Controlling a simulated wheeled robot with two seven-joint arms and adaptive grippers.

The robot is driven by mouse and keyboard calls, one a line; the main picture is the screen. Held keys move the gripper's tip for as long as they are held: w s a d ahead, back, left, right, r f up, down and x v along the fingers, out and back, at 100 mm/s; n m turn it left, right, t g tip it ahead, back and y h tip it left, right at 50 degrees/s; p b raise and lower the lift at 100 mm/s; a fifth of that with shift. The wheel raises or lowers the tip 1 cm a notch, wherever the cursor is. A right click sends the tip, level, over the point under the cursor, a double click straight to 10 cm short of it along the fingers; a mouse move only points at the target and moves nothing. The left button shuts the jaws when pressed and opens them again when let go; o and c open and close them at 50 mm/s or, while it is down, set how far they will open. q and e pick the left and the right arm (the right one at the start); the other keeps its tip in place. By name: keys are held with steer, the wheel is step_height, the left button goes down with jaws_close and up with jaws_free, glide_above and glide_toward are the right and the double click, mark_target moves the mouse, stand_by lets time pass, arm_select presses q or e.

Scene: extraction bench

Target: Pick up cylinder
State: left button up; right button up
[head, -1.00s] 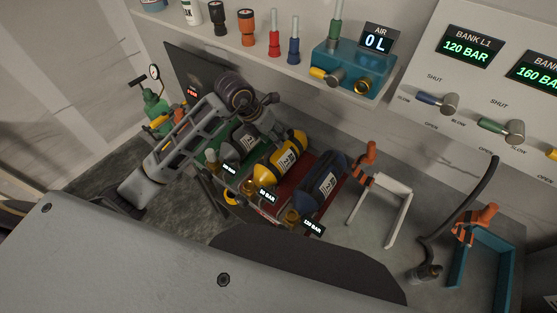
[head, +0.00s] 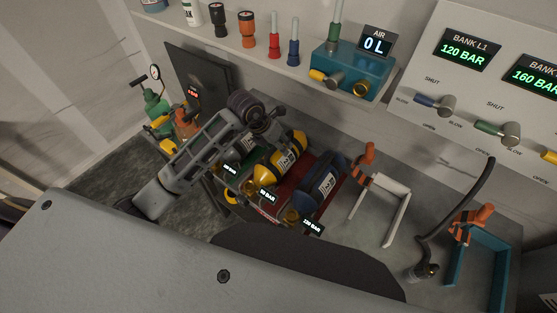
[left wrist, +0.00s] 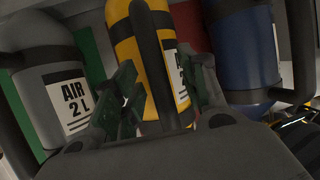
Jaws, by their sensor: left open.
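Three cylinders lie in a rack in the head view: a grey one mostly hidden behind my left arm, a yellow one (head: 285,158) in the middle and a dark blue one (head: 319,186) at the right. In the left wrist view the grey cylinder (left wrist: 48,80) reads "AIR 2 L", the yellow one (left wrist: 126,45) stands in the middle, and the blue one (left wrist: 238,50) is at the right. My left gripper (left wrist: 165,85) is open, its green-padded fingers spread in front of the yellow cylinder, no clear contact visible. My right gripper is not in view.
Pressure tags sit by the valves, one reading 120 BAR (head: 313,228). A white frame (head: 398,215) and a teal frame (head: 458,268) with orange clamps stand to the right. A dark hose (head: 450,215) curves between them. A shelf with a teal AIR 0 L unit (head: 350,71) overhangs the back.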

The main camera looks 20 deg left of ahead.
arm_select(q)
steer(key=shift+f, duration=0.25)
stand_by(0.8)
jaws_close()
stand_by(0.5)
steer(key=shift+w+r, duration=0.15)
steer(key=shift+r, duration=0.05)
